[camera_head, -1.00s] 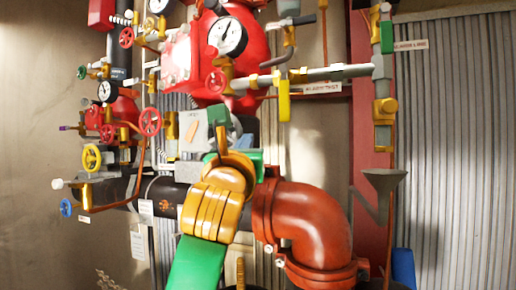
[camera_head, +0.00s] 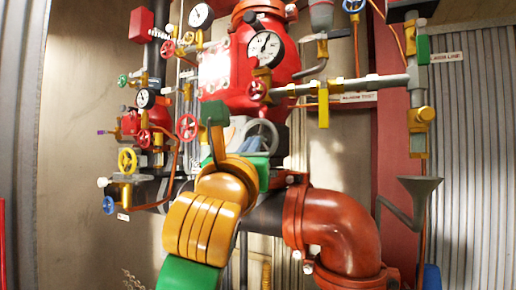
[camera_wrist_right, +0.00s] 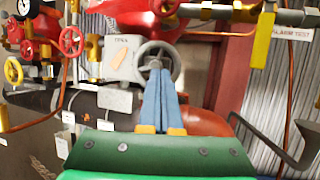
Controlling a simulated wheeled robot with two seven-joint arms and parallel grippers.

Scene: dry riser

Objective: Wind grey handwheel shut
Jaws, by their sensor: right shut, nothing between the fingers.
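The grey handwheel (camera_head: 274,131) is a spoked ring on the grey valve body below the red valve housing, partly hidden by my right gripper. It also shows in the right wrist view (camera_wrist_right: 178,60), upper middle, facing the camera. My right gripper (camera_head: 243,130) has blue fingers and a green palm. In the right wrist view its fingers (camera_wrist_right: 156,70) are together and empty, with tips overlapping the wheel's hub and lower middle. Whether they touch the wheel I cannot tell. My left gripper is not in view.
Red handwheels (camera_head: 187,127), a yellow one (camera_head: 127,160) and a blue one (camera_head: 108,205) are on the left pipework. A pressure gauge (camera_head: 265,48) sits above. A red-brown elbow pipe (camera_head: 340,225) and a grey funnel (camera_head: 418,187) stand at the right.

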